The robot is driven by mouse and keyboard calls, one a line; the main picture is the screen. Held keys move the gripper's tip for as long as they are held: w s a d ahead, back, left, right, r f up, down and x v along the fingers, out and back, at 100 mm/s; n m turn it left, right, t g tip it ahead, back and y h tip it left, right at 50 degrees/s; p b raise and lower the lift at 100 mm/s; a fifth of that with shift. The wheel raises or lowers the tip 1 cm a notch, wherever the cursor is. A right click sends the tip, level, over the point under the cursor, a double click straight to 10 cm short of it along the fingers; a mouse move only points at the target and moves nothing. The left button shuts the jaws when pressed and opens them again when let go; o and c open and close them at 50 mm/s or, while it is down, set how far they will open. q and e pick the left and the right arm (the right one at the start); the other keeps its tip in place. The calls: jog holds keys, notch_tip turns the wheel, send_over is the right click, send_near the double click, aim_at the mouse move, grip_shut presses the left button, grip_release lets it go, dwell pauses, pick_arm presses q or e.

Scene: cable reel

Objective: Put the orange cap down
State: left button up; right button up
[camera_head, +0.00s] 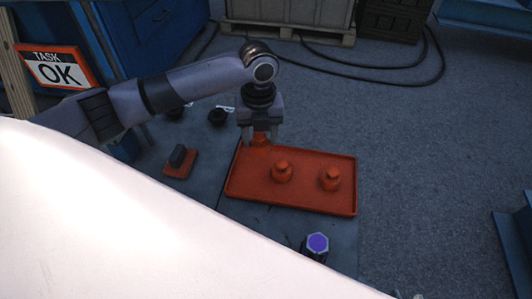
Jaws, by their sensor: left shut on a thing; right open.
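My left gripper (261,140) points down over the back left part of an orange tray (310,203). It is shut on an orange cap (260,139). The cap is low over the tray; whether its underside touches the tray floor I cannot tell. Two similar orange caps stand upright in the tray, one near the middle (282,172) and one towards the right (331,179). My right gripper does not show.
A small orange pad with a dark block (178,157) lies left of the tray. Black round parts (217,117) sit behind it. A purple-topped piece (317,243) stands in front of the tray. A "TASK OK" sign (57,68) is at far left. A pallet (290,33) and black cable lie behind.

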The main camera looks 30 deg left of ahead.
aim_at(260, 143)
pick_arm(q)
notch_tip(260, 143, down, 5)
jog(key=shift+r+b, duration=0.1)
jog(key=shift+b, duration=0.4)
jog(key=shift+f, duration=0.2)
jog(key=shift+f, duration=0.15)
jog(key=o, duration=1.2)
notch_tip(260, 143, up, 12)
jog(key=shift+r+p, duration=0.2)
jog(key=shift+p, duration=1)
